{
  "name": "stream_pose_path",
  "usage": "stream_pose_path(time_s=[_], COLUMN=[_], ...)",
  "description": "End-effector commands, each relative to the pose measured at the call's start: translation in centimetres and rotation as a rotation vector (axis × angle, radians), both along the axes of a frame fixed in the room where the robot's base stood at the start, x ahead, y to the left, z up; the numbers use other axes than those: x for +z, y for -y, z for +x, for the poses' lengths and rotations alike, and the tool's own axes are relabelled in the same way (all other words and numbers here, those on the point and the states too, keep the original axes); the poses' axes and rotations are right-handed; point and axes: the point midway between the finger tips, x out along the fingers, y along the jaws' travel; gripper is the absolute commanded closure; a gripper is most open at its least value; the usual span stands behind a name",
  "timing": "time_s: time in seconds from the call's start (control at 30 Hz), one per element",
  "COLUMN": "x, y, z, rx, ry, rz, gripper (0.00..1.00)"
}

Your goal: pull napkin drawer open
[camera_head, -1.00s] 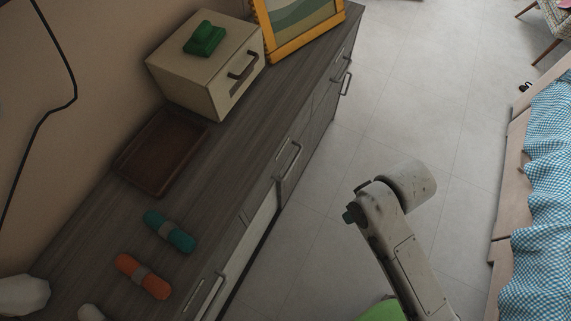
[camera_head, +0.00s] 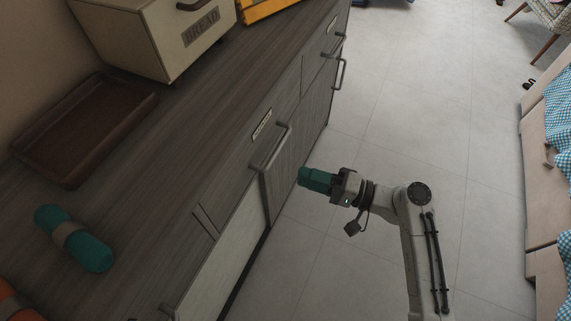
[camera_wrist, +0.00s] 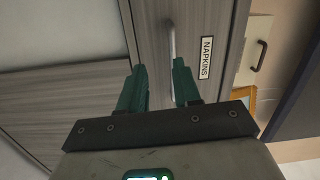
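The napkin drawer (camera_head: 240,178) is a grey wood front in the sideboard, and it looks shut. Its bar handle (camera_head: 270,148) stands out below a small white label; in the wrist view the label (camera_wrist: 206,57) reads NAPKINS. My gripper (camera_head: 303,176) has teal fingers and points left at the sideboard, a little to the right of the handle in the head view. In the wrist view my gripper (camera_wrist: 159,66) is open and empty, and the handle (camera_wrist: 172,40) lies ahead between the finger lines, nearer the right finger. Contact is not visible.
On the sideboard top (camera_head: 185,130) are a bread box (camera_head: 165,45), a brown tray (camera_head: 75,125), a teal rolled napkin (camera_head: 75,238) and part of an orange one (camera_head: 12,303). Another handle (camera_head: 338,72) is farther along.

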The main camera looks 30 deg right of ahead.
Motion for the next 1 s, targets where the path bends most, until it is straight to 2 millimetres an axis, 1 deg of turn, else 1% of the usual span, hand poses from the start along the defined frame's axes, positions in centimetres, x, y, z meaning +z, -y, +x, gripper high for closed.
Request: stream_pose_path(time_s=[0.03,0.1,0.2,0.33,0.47,0.8,1.0], x=[-1.1,-0.8,-0.4,0.0,0.4,1.5,2.0], y=[0.8,1.6,2.4,2.5,1.7,-1.9,-3.2], z=[0.5,1.0,1.3,1.8,2.9,7.7,9.5], rx=[-0.026,-0.054,-0.078,-0.086,-0.085,-0.084,-0.085], ry=[0.022,0.05,0.073,0.084,0.086,0.085,0.084], rz=[0.05,0.111,0.165,0.19,0.188,0.187,0.187], gripper=[0.68,0.68,0.68,0.68,0.68,0.68,0.68])
